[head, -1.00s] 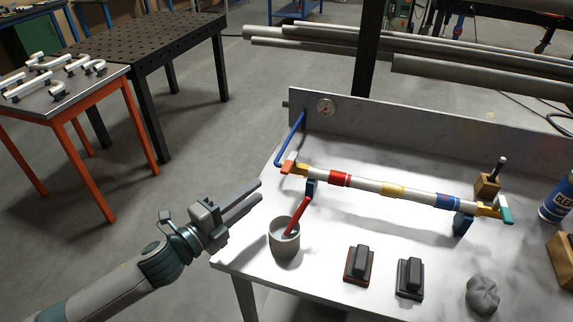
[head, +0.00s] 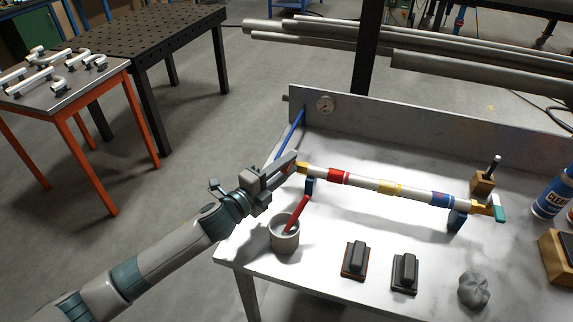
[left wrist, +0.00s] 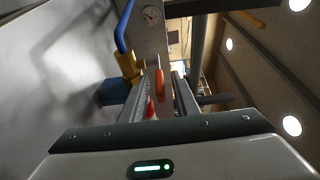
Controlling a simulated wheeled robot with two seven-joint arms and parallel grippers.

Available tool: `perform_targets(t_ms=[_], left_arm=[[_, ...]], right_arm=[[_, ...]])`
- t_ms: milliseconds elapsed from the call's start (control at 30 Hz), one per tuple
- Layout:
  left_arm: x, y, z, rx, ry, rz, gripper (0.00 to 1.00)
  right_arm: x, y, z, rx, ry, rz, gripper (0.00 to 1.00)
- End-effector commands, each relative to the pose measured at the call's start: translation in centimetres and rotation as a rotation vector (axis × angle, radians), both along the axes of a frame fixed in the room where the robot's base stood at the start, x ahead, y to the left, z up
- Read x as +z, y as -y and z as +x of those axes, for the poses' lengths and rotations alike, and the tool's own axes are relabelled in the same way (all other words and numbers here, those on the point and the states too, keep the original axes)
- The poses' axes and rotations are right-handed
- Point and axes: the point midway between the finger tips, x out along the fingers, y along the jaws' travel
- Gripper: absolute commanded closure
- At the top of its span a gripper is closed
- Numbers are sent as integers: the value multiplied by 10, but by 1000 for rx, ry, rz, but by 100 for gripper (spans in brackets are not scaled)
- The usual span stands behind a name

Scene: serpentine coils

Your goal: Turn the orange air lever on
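The orange air lever (left wrist: 160,82) shows in the left wrist view, beside the yellow fitting (left wrist: 127,66). In the head view the lever is mostly hidden behind my left fingertips. The fitting sits at the left end of the white pipe (head: 362,182), which has red, yellow and blue bands. A blue hose (head: 291,132) runs from the fitting to the back panel. My left gripper (head: 285,164) is at the lever. Its fingers appear slightly apart, with the lever showing in the gap between them; contact is unclear. My right gripper is not in view.
A grey cup (head: 285,238) with a red-handled tool stands just below my left gripper. Two dark blocks (head: 355,260) (head: 404,273) and a grey lump (head: 474,290) lie along the front. A gauge (head: 325,105) is on the back panel.

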Motion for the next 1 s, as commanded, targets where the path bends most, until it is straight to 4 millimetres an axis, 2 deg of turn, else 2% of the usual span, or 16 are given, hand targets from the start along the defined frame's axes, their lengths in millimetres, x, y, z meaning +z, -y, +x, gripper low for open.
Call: perform_targets(t_ms=[167, 200, 300, 567, 1000], left_arm=[[0, 0, 0, 0, 0, 0, 72], [0, 0, 0, 0, 0, 0, 77], [0, 0, 0, 0, 0, 0, 100], [0, 1, -1, 7, 0, -1, 100], [0, 7, -2, 134, 0, 0, 100]], right_arm=[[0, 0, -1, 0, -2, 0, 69], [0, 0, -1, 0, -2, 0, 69], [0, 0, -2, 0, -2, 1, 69], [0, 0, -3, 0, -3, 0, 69], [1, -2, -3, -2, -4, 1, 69]])
